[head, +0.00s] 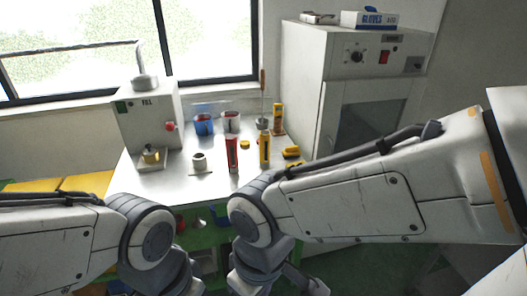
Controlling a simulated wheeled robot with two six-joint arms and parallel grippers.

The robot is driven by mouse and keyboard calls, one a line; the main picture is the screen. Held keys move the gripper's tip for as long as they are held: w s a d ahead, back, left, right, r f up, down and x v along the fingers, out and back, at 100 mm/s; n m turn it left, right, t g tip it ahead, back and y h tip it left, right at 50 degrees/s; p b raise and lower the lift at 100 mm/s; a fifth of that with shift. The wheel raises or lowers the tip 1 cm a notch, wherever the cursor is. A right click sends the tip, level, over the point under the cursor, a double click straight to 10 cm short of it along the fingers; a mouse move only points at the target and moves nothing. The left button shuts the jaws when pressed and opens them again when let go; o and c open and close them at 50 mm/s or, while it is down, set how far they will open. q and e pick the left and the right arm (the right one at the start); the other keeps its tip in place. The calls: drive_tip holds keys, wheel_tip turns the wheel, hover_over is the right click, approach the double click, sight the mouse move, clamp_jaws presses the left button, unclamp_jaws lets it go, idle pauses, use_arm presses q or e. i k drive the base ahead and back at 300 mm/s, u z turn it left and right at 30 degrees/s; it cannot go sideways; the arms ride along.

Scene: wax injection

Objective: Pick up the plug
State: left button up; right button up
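No item on the white workbench (215,178) can be told for sure as the plug. A small white cylinder on a pale base (200,162) stands near the middle of the bench. A small yellow-brass piece (151,156) sits on the ledge of the grey machine labelled FILL (143,119). My left and right arms reach in from the sides and bend down at the bottom edge, in front of the bench. Both arms' fingers are cut off below the frame or hidden, and neither gripper shows at the bench items.
A blue cup (204,125), a grey-white cup (231,122), a red tube (231,153), yellow bottles (265,148) and small yellow items (291,152) stand on the bench. A grey cabinet oven (303,95) closes off the right. A green shelf (212,243) lies below.

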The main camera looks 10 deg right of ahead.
sight(149, 150)
drive_tip(key=z, duration=0.15)
drive_tip(key=k, duration=0.4)
drive_tip(key=z, duration=0.3)
drive_tip(key=i, duration=1.45)
drive_tip(key=u, duration=1.65)
drive_tip(key=i, duration=0.6)
drive_tip(key=u, duration=0.45)
